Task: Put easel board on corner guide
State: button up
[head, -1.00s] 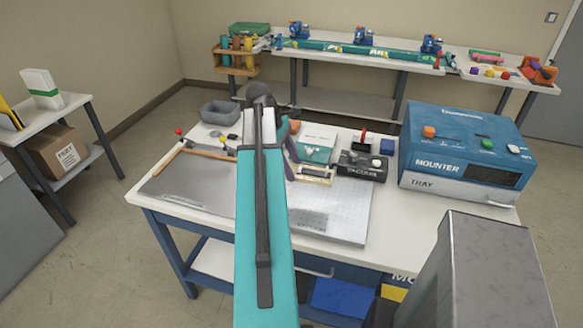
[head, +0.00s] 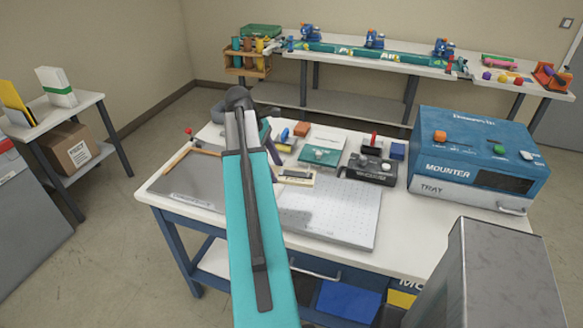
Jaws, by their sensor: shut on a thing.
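My teal arm (head: 255,220) reaches forward over the left part of the white workbench (head: 425,225). Its far end bends down behind the upper link, and a purple-grey piece (head: 272,140) shows just right of it. My gripper's fingertips and anything between them are hidden behind the arm. I cannot pick out the easel board. I cannot tell for sure which thing is the corner guide; a small cream frame (head: 297,177) lies at the back edge of a pale dotted plate (head: 340,212), right of my arm.
A dark grey mat (head: 195,178) lies left of my arm, with a wooden-handled tool (head: 178,158) behind. A teal-and-white box (head: 322,155), a black device (head: 367,170) and the blue mounter (head: 478,160) stand right. A side table (head: 75,112) stands left; a long bench (head: 395,63) runs behind.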

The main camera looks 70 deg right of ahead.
jog(key=w+a+f+n+h+b, duration=0.1)
jog(key=w+a+n, duration=0.1)
jog(key=w+a, duration=1)
jog(key=w+a+f+n+h+b, duration=0.1)
jog(key=w+a+n, duration=0.1)
jog(key=w+a, duration=0.95)
jog(key=w+a+n, duration=0.1)
jog(key=w+a, duration=0.3)
jog(key=a, duration=0.6)
jog(key=w+a+f+n+t+b, duration=0.1)
jog(key=w+a, duration=0.3)
jog(key=a, duration=0.6)
jog(key=w+a+f+n+h, duration=0.1)
jog(key=w+a, duration=0.4)
jog(key=a, duration=0.5)
jog(key=shift+a+n+t, duration=0.3)
jog(key=shift+a+n, duration=0.1)
jog(key=shift+n, duration=0.4)
jog(key=shift+w, duration=0.2)
